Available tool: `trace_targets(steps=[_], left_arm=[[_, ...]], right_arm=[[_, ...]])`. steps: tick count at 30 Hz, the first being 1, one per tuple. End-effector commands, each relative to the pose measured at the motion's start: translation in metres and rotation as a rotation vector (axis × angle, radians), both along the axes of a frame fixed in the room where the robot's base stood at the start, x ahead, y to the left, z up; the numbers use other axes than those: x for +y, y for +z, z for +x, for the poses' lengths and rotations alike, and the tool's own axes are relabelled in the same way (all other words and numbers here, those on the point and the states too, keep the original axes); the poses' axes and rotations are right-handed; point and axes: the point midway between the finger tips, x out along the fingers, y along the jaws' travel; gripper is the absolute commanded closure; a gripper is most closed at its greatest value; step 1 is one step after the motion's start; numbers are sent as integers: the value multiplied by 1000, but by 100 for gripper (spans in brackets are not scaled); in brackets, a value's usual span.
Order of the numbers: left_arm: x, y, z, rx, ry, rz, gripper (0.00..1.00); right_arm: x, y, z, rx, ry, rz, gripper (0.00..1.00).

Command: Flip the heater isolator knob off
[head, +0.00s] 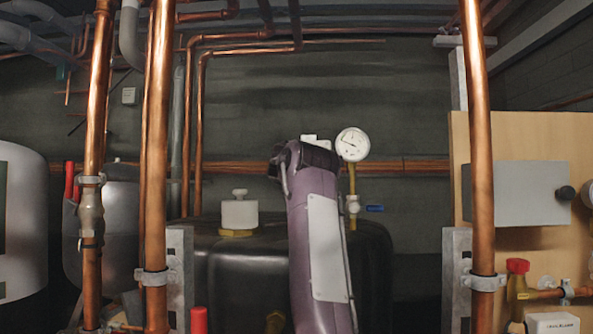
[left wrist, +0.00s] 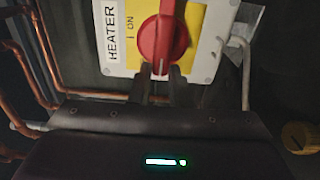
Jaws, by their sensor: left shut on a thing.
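The heater isolator knob (left wrist: 164,38) is red and sits on a yellow plate (left wrist: 196,20) on a white panel marked HEATER (left wrist: 112,35), with "I ON" beside the knob. In the left wrist view its handle runs up and down the picture. My left gripper (left wrist: 160,82) has its dark fingers at the lower end of the knob, one on each side, shut on it. In the head view my purple arm stands in the middle and hides its gripper and the knob. My right gripper is in neither view.
A round gauge (head: 352,144) on a brass stem and a blue-handled valve (head: 375,208) stand just right of the arm. Copper pipes (head: 158,170) rise left and right (head: 478,150). A black tank (head: 375,255) stands behind. A grey box (head: 515,193) is on a wooden board.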

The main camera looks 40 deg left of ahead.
Motion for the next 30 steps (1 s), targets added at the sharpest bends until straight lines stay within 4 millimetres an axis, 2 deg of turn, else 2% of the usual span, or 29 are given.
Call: trace_targets(steps=[8, 9, 13, 23, 30], left_arm=[[0, -1, 0, 0, 0, -5, 100], [0, -1, 0, 0, 0, -5, 80], [0, -1, 0, 2, 0, -3, 63], [-1, -2, -2, 0, 0, -1, 62], [-20, -5, -33, -3, 0, -2, 62]], right_arm=[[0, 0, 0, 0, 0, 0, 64], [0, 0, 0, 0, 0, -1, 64], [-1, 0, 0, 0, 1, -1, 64], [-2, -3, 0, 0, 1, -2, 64], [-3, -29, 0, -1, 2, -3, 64]])
